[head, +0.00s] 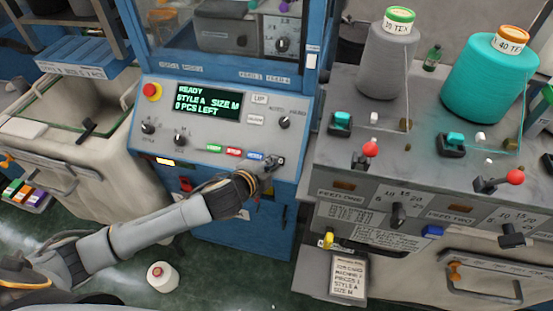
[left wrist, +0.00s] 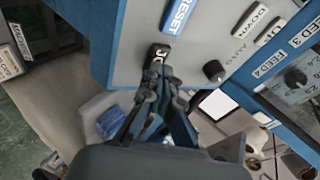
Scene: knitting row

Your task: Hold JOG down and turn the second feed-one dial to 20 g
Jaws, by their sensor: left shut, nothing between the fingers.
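My left gripper (head: 273,163) reaches across the blue control panel (head: 205,125) to its lower right corner. Its fingers are shut with nothing between them. In the left wrist view the fingertips (left wrist: 163,74) are at the black JOG button (left wrist: 157,53), covering part of its lettering; I cannot tell whether it is pressed. In the head view the gripper hides most of that button. The feed-one dial (head: 398,215) is a black knob below a 5-10-15-20 scale on the grey machine at right; its exact setting is too small to read. My right gripper is not in view.
The blue RESET button (left wrist: 178,15) sits beside JOG. The display (head: 208,102) reads READY. A feed-two dial (head: 511,236) is further right. Red-knobbed levers (head: 370,149), a grey cone (head: 388,65) and a teal cone (head: 490,80) stand above. A white spool (head: 162,277) lies on the floor.

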